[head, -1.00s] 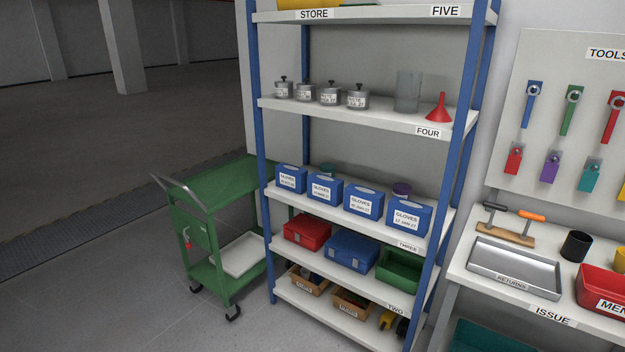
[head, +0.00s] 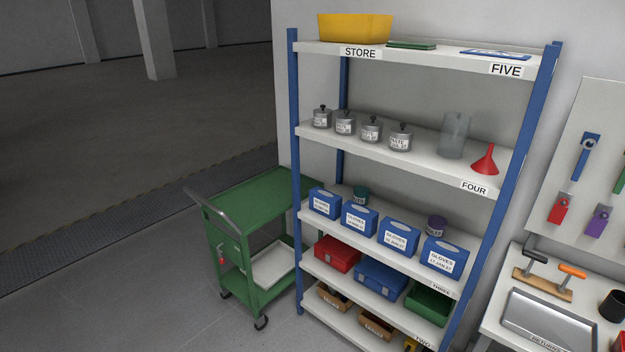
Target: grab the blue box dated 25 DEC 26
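Several blue glove boxes stand in a row on shelf three of the blue-posted rack. From left to right I see the first box (head: 324,203), the second box (head: 359,218), the third box (head: 398,238) and the rightmost box (head: 444,258). Each has a white label reading GLOVES with a date line below. The rightmost date looks like 17 JAN 27; the other dates are too small to read surely, so I cannot tell which box is dated 25 DEC 26. Neither of my grippers is in view.
A green cart (head: 262,240) stands left of the rack (head: 294,180). Jars, a beaker and a red funnel (head: 486,160) are on shelf four. A red box (head: 337,254), blue case (head: 381,278) and green bin (head: 429,304) sit below the gloves. Open floor lies left.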

